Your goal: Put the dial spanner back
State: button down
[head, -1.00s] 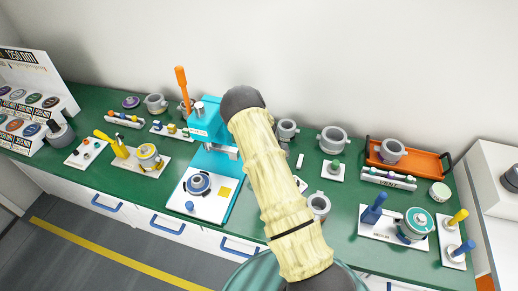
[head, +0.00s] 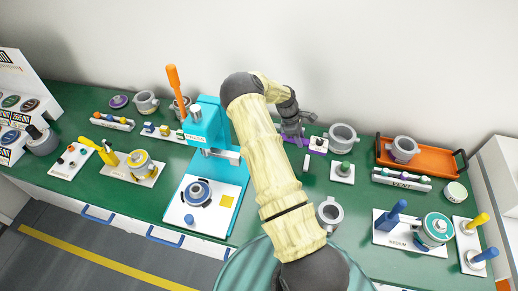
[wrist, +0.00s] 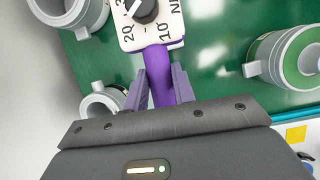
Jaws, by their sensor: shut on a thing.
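The dial spanner has a purple handle and a white dial head with a black knob, and it shows in the wrist view (wrist: 152,20). In the head view its white head (head: 319,144) shows at the back of the green bench, beyond my forearm. My gripper (wrist: 158,86) is shut on the purple handle, with the dial head pointing away from the jaws. I cannot tell whether the spanner touches the bench.
A teal press (head: 206,126) with an orange lever stands left of my arm. An orange tray (head: 442,160) lies farther right. Green bench shows between them.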

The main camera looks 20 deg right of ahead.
jog(key=shift+s+d, duration=0.2)
jog(key=shift+s, duration=0.35)
jog(key=shift+s+f, duration=0.1)
jog(key=shift+f, duration=0.15)
jog(key=shift+w+f+p, duration=0.15)
jog(key=shift+f+p, duration=0.4)
jog(key=shift+f, duration=0.75)
jog(key=shift+w+f+p, duration=0.15)
jog(key=shift+f+p, duration=0.35)
jog(key=shift+f, duration=0.8)
jog(key=shift+a+f+p, duration=0.1)
jog(key=shift+f+p, duration=0.65)
jog(key=shift+f, duration=1.15)
jog(key=c, duration=1.2)
grip_release()
jog(key=shift+o, duration=0.2)
jog(key=shift+f, duration=0.15)
